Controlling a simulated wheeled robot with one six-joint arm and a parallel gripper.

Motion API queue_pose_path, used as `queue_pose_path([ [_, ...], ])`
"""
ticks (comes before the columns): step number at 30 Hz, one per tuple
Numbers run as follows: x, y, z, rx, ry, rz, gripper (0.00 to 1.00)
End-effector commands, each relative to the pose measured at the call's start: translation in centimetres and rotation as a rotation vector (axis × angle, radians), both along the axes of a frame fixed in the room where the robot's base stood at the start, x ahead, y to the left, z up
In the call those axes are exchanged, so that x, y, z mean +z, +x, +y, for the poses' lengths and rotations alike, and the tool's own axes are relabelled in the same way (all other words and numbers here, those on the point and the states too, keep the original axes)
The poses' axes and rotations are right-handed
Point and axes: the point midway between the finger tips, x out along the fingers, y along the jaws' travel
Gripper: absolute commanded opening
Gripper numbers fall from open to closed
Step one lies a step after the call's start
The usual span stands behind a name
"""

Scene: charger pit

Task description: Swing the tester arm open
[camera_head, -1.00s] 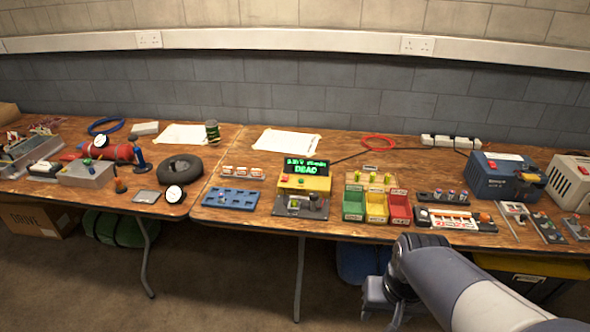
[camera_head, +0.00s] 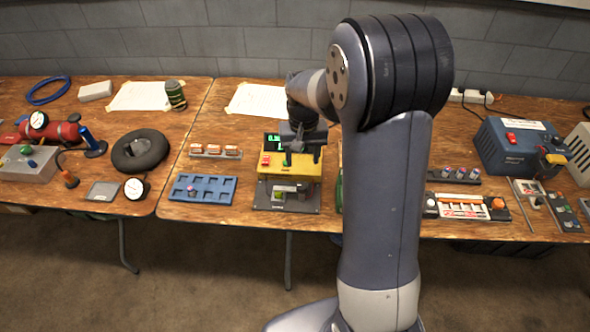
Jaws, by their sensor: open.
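The tester (camera_head: 268,172) is a yellow box with a green-lit display, red and green buttons and a dark base plate. It stands near the table's front edge. The tester arm (camera_head: 290,188) is a small grey piece low on its front, above the base plate, with a small green item beside it. I cannot tell whether the arm touches that item. My gripper (camera_head: 302,158) is open and points down over the tester's top. It hides part of the display. No contact with the tester arm is visible.
A blue slotted tray (camera_head: 203,189) lies left of the tester, with a rack of small orange-white items (camera_head: 215,151) behind it. My arm hides most of the coloured bins to the right. A blue power unit (camera_head: 522,150) stands far right.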

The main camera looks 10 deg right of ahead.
Motion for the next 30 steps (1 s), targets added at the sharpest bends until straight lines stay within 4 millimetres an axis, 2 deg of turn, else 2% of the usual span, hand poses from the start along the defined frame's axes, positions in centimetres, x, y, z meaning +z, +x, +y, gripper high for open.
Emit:
queue_pose_path([
  [12,-7.4,-0.2,0.0,0.0,0.001,0.005,0.52],
  [15,-8.7,-0.2,0.0,0.0,0.0,0.004,0.52],
  [21,-10.1,-0.1,0.0,0.0,0.0,0.002,0.52],
  [30,-10.3,-0.1,0.0,0.0,0.0,0.0,0.52],
])
